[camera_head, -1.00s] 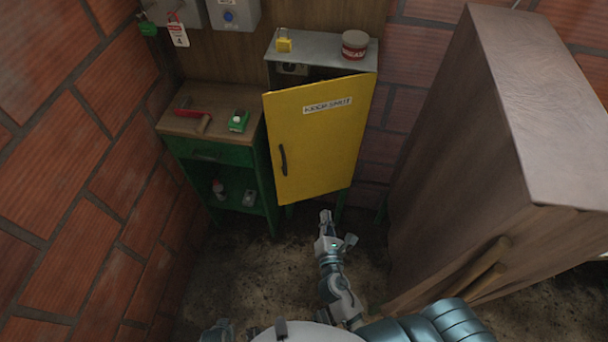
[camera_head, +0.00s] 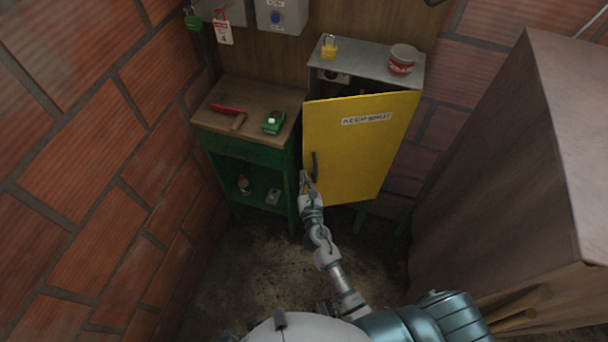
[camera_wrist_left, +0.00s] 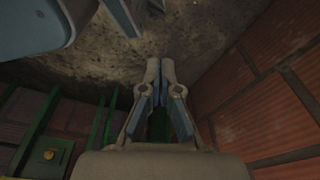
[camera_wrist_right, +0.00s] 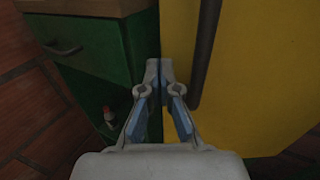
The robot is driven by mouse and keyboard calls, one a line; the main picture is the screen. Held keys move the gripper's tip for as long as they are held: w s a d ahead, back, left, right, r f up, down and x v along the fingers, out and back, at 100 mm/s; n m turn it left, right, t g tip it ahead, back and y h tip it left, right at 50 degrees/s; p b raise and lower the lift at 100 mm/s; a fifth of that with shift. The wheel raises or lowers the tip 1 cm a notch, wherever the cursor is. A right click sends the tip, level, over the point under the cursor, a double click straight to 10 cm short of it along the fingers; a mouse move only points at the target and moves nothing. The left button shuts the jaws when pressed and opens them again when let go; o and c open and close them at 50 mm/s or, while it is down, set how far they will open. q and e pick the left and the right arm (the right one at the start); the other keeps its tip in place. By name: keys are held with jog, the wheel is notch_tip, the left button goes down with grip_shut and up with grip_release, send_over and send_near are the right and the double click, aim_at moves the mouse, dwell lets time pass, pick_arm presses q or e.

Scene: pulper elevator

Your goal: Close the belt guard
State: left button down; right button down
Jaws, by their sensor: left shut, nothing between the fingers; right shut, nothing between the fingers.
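The yellow belt guard (camera_head: 355,150), a door labelled "KEEP SHUT", hangs ajar on the grey cabinet, with a dark gap above its top edge. Its dark bar handle (camera_head: 314,163) is near the left edge. My right gripper (camera_head: 306,178) is shut and empty at the lower end of the handle. In the right wrist view my right gripper (camera_wrist_right: 160,68) points at the guard's left edge, left of the handle (camera_wrist_right: 205,50); contact cannot be told. My left gripper (camera_wrist_left: 160,70) is shut and empty, with dirt floor beyond it in the left wrist view.
A green workbench (camera_head: 240,150) with a red-handled tool (camera_head: 226,109) and a green device (camera_head: 273,122) stands left of the guard. A yellow padlock (camera_head: 329,47) and a red tin (camera_head: 402,60) sit on the cabinet. A large wooden box (camera_head: 490,170) stands at right.

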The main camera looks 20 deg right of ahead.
pick_arm(q)
jog(key=shift+d, duration=0.2)
pick_arm(e)
jog(key=shift+w+d, duration=0.4)
jog(key=shift+w, duration=0.2)
pick_arm(q)
jog(key=shift+r, duration=0.1)
pick_arm(e)
jog(key=shift+f, duration=0.1)
